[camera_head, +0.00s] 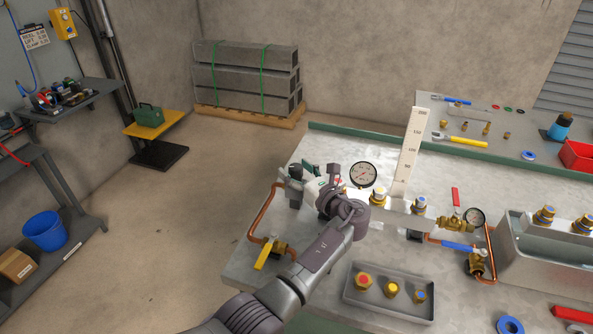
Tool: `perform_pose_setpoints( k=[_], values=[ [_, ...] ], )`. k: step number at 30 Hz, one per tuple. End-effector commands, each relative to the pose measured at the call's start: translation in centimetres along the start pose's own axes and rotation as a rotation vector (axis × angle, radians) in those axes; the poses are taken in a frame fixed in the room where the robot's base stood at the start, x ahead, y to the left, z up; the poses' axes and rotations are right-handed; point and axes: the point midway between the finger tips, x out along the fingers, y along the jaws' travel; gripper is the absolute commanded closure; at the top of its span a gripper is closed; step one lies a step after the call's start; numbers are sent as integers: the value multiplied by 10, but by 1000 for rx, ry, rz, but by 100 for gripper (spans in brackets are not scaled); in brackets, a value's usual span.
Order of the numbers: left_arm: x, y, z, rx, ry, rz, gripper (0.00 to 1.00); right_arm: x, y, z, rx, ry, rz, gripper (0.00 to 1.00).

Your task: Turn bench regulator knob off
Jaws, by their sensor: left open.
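My left gripper (331,184) reaches over the left end of the bench (335,238), with its arm coming up from the bottom of the picture. Its jaws are open, beside a grey and dark green fitting (299,182) that looks like the bench regulator. The gripper covers part of this fitting, and I cannot make out the knob or whether they touch. A round pressure gauge (363,174) stands just right of the gripper. My right gripper is out of view.
A yellow-handled valve (267,256) on copper pipe stands at the bench's left edge. A grey tray (372,302) of brass fittings lies in front. A tall white scale (409,150), valves and a metal tank (520,258) stand to the right. Floor left of the bench is clear.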

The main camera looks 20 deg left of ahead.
Motion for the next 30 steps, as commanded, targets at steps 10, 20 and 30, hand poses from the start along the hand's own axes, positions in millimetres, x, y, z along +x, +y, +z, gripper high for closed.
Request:
perform_pose_setpoints(
  k=[10,20,30],
  values=[
    [0,1,39,-6,-2,0,35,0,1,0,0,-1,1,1],
    [0,3,92,-2,0,0,35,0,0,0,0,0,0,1],
    [0,3,100,0,0,0,35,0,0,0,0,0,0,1]
  ],
)
